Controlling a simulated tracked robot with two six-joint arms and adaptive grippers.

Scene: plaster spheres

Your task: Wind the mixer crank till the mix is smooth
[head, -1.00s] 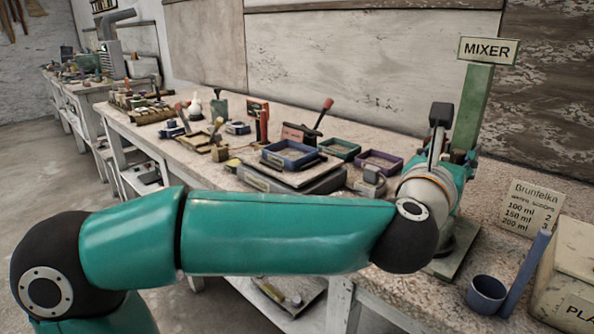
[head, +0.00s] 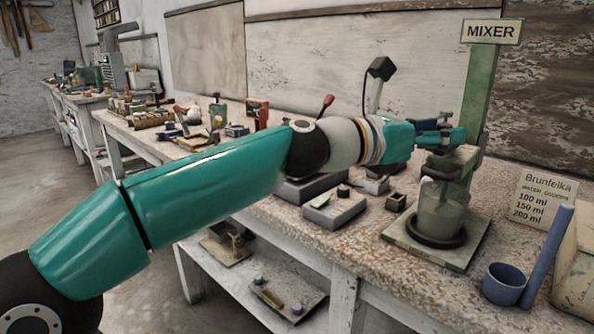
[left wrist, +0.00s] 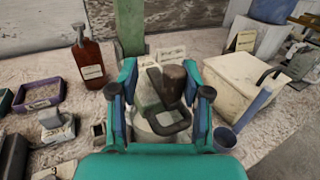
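The mixer stands at the right of the bench in the head view, with a green post (head: 478,95), a "MIXER" sign (head: 491,31) and a pale cloudy jar (head: 441,210) on a square base (head: 452,252). My left gripper (head: 447,133) is at the top of the mixer, above the jar. In the left wrist view its two fingers (left wrist: 164,98) are spread apart. A dark brown crank grip (left wrist: 173,82) lies between them, nearer the right finger, with a gap at the left finger. The mix's texture cannot be made out. My right gripper is out of view.
A blue cup (head: 503,284), a blue rod (head: 546,256) and a "Brunfelka" card (head: 545,200) are right of the mixer. A brown bottle (left wrist: 89,62) stands left of it in the wrist view. Trays and small blocks (head: 334,207) lie to the left on the bench.

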